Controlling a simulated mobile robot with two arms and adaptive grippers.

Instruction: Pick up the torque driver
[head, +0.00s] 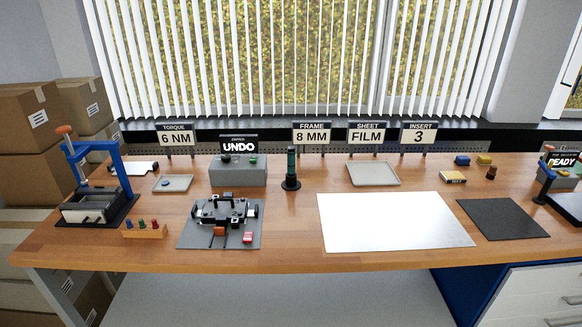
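What looks like the torque driver (291,162) stands upright in the head view, near the middle of the wooden table. It has a dark teal grip and sits in a round black stand (291,184). A grey box (238,172) with a screen reading "UNDO" is just left of it. Neither of my grippers shows in this view.
Left of the driver are a black fixture on a grey mat (190,240), a small tray (172,187) and a blue press (95,180). Right are a grey tray (373,173), a white sheet (392,220) and a black mat (503,219). Table is bare in front of the stand.

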